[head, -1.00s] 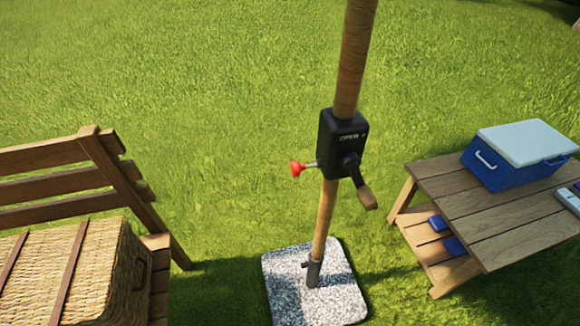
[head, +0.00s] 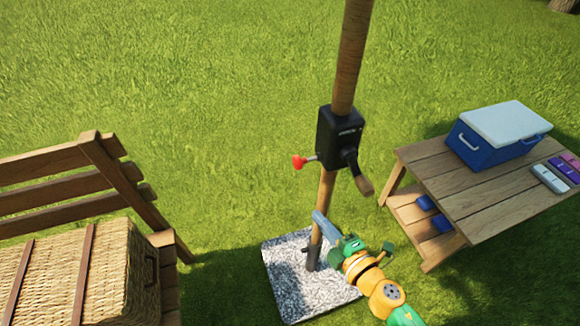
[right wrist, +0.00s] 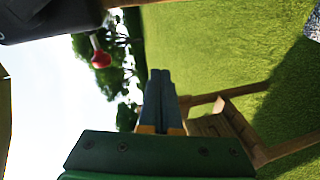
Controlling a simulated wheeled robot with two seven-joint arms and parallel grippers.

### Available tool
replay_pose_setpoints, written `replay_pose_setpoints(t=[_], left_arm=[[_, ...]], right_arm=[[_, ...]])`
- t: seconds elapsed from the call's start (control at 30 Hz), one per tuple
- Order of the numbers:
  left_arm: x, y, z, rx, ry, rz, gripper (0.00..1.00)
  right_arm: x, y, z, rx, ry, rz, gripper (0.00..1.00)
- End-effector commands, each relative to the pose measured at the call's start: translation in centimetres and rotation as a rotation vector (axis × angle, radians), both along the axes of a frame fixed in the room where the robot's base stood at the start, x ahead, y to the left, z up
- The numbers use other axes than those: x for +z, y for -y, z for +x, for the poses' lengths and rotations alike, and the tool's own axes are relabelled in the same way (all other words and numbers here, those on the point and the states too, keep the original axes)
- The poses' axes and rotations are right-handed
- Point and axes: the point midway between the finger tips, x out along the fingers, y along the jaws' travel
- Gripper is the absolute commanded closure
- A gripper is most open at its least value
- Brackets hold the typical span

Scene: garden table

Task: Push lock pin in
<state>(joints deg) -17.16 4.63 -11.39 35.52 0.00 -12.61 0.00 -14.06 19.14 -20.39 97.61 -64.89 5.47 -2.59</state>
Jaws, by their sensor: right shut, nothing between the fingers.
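The lock pin (head: 300,161) has a red knob on a short metal stem. It sticks out from the left side of the black crank box (head: 340,138) on the wooden pole (head: 327,205). In the right wrist view the red knob (right wrist: 101,58) shows at upper left, with the black box (right wrist: 50,15) above it. My right gripper (head: 319,218) is shut and empty, below the box and close to the lower pole. Its blue fingers (right wrist: 160,95) lie together in the right wrist view, apart from the knob. My left gripper is not in view.
A crank handle (head: 361,178) juts from the box's right side. The pole stands in a speckled stone base (head: 290,280). A wooden bench (head: 60,170) with a wicker basket (head: 110,280) is at left. A wooden table (head: 480,195) with a blue cooler (head: 500,138) is at right.

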Motion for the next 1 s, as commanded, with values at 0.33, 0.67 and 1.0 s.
replay_pose_setpoints(t=[0.33, 0.67, 1.0], left_arm=[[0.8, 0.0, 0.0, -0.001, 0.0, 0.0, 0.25], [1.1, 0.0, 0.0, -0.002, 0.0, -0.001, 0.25], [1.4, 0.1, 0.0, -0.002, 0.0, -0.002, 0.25]], right_arm=[[8.4, -3.8, -0.9, 0.182, 0.291, -0.155, 1.0], [8.4, -4.1, -0.3, 0.177, 0.288, -0.152, 1.0], [8.1, -8.2, 5.3, 0.179, 0.289, -0.15, 1.0]])
